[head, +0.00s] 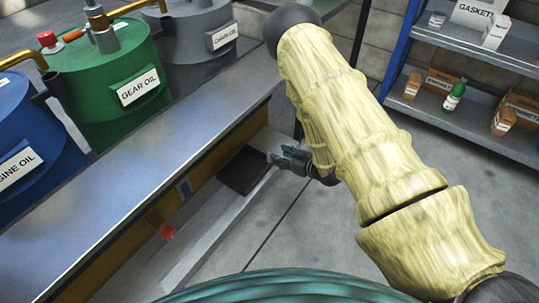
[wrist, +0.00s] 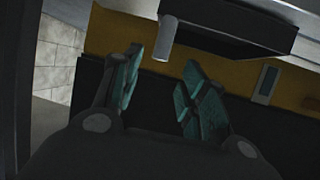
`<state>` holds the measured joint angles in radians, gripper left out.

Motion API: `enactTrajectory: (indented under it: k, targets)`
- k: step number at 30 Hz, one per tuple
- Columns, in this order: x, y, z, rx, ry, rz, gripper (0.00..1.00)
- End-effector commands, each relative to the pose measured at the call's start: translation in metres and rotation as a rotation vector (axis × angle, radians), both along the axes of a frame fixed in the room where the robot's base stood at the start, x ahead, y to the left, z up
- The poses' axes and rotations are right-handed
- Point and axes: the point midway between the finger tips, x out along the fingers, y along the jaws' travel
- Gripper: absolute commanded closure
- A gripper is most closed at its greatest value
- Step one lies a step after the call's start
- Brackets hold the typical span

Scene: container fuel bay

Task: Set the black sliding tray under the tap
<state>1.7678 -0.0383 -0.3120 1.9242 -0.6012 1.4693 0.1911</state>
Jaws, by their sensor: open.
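The black sliding tray (head: 245,170) lies on the low pale ledge under the front edge of the bench. My gripper (head: 285,156) is just right of the tray in the head view, fingers toward it. In the wrist view my gripper (wrist: 162,78) is open, its teal pads apart. A dark surface (wrist: 152,112), apparently the tray, shows between and behind the fingers; I cannot tell if they touch it. A grey cylindrical spout (wrist: 164,40), probably the tap, hangs above the fingertips. The spout's upper end is out of clear sight.
A blue drum (head: 32,135), a green gear oil drum (head: 108,80) and a grey drum (head: 200,35) stand on the metal bench (head: 130,170). A red object (head: 167,233) is low on the left. A blue-framed shelf (head: 465,50) stands right. The floor between is clear.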

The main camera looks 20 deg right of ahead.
Motion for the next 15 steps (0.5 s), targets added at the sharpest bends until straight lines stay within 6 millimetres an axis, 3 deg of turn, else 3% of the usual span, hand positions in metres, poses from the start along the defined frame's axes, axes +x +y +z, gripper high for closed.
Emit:
enactTrajectory:
  k: [6, 15]
  targets:
    - [0.030, 0.017, -0.018, 0.000, -0.002, 0.002, 0.57]
    - [0.055, 0.031, -0.028, -0.001, 0.000, 0.000, 0.57]
